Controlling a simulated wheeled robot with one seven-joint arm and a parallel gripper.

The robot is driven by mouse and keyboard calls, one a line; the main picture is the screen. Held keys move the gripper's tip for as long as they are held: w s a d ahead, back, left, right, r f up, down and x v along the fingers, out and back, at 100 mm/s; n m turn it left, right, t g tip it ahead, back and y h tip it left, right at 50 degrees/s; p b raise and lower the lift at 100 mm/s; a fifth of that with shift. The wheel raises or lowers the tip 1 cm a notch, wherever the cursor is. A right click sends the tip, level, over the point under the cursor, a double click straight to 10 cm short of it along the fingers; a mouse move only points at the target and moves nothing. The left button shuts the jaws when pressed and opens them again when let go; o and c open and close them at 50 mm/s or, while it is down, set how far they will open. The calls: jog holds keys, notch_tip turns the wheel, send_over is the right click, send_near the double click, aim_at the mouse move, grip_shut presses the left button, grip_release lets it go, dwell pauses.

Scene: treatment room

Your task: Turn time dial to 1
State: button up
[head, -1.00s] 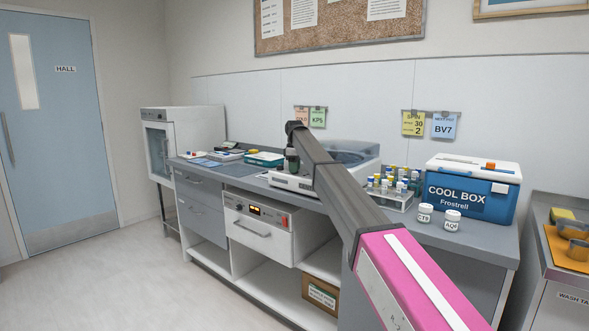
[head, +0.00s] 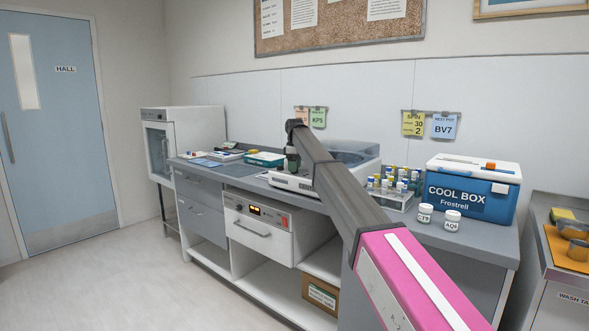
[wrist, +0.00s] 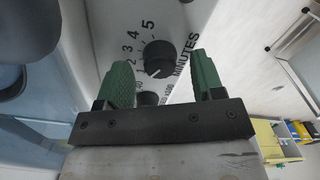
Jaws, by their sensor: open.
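The time dial (wrist: 160,58) is a black round knob on a pale panel marked MINUTES in the wrist view, with numbers up to 5 around its left side. A pale pointer line on it faces down and left, towards the low end of the scale; I cannot read the exact setting. My gripper (wrist: 163,76) is open, one green finger on each side of the dial's lower part, with gaps visible. In the head view my gripper (head: 291,162) is at the front of the white centrifuge (head: 294,184), and my arm hides part of that machine.
A second black knob (wrist: 148,98) sits just below the dial, between the fingers. On the counter, a tube rack (head: 397,201), two white jars and a blue cool box (head: 470,190) stand to the right. A yellow note (head: 413,124) hangs behind.

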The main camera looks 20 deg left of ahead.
notch_tip(320, 180, up, 10)
dwell(0.4)
